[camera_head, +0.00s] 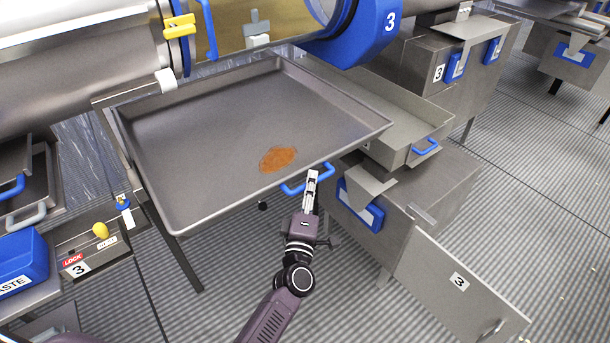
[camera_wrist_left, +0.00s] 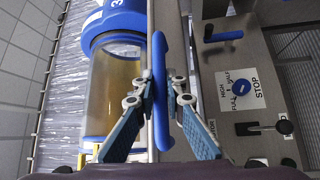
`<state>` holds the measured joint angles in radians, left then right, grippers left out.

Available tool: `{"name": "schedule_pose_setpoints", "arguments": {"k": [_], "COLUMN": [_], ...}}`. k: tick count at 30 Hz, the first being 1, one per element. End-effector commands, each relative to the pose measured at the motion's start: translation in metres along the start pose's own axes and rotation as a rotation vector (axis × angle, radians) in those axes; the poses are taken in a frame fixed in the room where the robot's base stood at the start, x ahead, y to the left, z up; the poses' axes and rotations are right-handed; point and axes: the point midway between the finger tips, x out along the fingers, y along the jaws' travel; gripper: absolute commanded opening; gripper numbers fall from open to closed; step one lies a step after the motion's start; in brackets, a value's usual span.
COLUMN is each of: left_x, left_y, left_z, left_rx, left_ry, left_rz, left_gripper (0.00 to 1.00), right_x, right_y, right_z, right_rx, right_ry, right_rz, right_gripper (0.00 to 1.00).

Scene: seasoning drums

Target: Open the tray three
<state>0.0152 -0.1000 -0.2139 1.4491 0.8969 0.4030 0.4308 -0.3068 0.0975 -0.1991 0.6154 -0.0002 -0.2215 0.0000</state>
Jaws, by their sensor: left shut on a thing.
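The large grey metal tray (camera_head: 190,120) is in the middle of the head view, under the drum. A small pile of orange-brown seasoning (camera_head: 278,159) lies on its bottom near the front. Its blue handle (camera_head: 294,189) is on the front rim, and it also runs upright through the middle of the left wrist view (camera_wrist_left: 158,60). My left gripper (camera_head: 311,182) is at this handle. In the left wrist view its two fingers (camera_wrist_left: 160,88) are closed around the handle, one on each side. My right gripper is in neither view.
The drum's blue ring marked 3 (camera_head: 365,28) is above the tray. A smaller tray with a blue handle (camera_head: 425,147) and an open cabinet door marked 3 (camera_head: 450,285) are on the right. A lock box (camera_head: 95,248) and a blue waste bin (camera_head: 22,262) are on the left.

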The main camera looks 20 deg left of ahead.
Motion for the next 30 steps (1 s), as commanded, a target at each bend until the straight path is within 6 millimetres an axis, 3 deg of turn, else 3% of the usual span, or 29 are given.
{"name": "schedule_pose_setpoints", "arguments": {"k": [11,19,20,21,30], "left_x": [-0.015,-0.015,-0.015,-0.015,-0.016], "left_y": [0.004,0.004,0.004,0.004,0.005], "left_z": [0.016,0.016,0.016,0.016,0.015], "left_rx": [-0.001,0.000,0.000,0.000,0.000], "left_ry": [-0.002,-0.002,-0.002,-0.001,0.000], "left_rz": [0.000,-0.001,-0.001,-0.001,0.001], "left_gripper": [0.00,0.00,0.14,0.18,0.19], "right_x": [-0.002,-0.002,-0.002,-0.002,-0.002], "right_y": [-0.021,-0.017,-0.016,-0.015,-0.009], "right_z": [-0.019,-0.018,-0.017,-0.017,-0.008], "right_rx": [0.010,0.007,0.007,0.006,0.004], "right_ry": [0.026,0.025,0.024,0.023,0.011], "right_rz": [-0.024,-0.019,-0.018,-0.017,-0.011], "right_gripper": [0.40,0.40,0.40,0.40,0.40]}}
